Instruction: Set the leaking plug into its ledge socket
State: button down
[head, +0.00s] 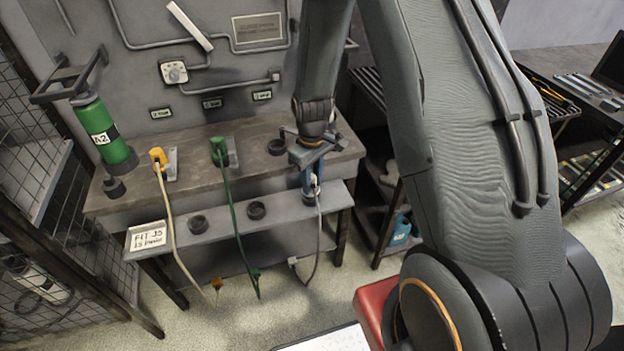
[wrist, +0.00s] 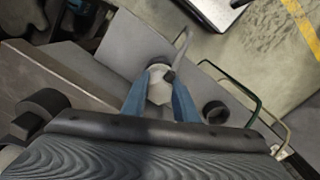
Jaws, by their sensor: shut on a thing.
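My gripper (head: 312,188) points down over the right end of the low grey ledge (head: 228,224). Its blue fingers are shut on a pale grey plug (head: 317,181) with a grey cable; the plug also shows between the fingers in the wrist view (wrist: 159,88). Two empty ring sockets, left (head: 197,224) and middle (head: 256,210), stand on the ledge. A yellow plug (head: 157,158) and a green plug (head: 219,148) stand on the bench, cables hanging.
The bench (head: 190,180) runs behind the ledge, with a dark ring (head: 277,147) on it. A green cylinder (head: 105,135) stands at the left. The green and yellow cables cross the ledge.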

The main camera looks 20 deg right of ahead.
jog(key=shift+f, duration=0.55)
jog(key=c, duration=1.3)
grip_release()
jog(key=shift+c, duration=0.2)
notch_tip(320, 180, up, 7)
jog(key=shift+f+b, duration=0.15)
jog(key=shift+b, duration=0.8)
jog(key=shift+r, duration=0.6)
